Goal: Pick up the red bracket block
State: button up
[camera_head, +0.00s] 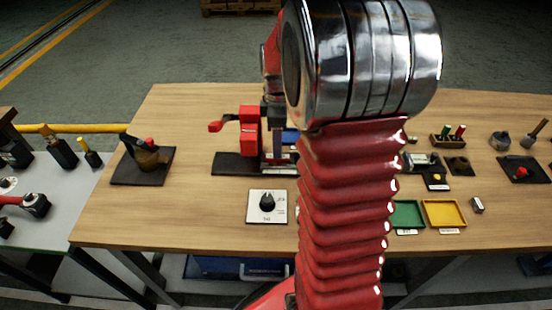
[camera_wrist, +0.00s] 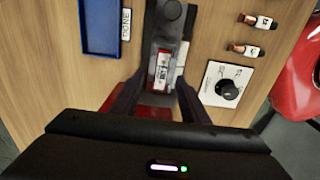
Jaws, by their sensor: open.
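A red block (camera_head: 249,118), likely the red bracket block, stands upright on a dark base plate (camera_head: 232,165) left of my arm in the head view. A red-tipped lever (camera_head: 216,126) juts out to its left. In the wrist view, a red surface (camera_wrist: 155,113) shows low between the fingers, partly hidden by the gripper body. My gripper (camera_wrist: 160,84) is open and points down over the fixture. I cannot tell whether the fingers touch the red part. In the head view my arm hides part of this area.
A blue tray (camera_wrist: 100,28) and a dial plate (camera_wrist: 226,88) lie on either side of the fixture in the wrist view. Green (camera_head: 407,215) and yellow (camera_head: 444,213) trays lie right of my arm. A dark fixture (camera_head: 146,160) stands at the left; wood between is clear.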

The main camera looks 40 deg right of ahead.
notch_tip(320, 180, down, 4)
jog(key=shift+s+f, duration=0.1)
jog(key=shift+c, duration=0.2)
dwell(0.4)
grip_shut()
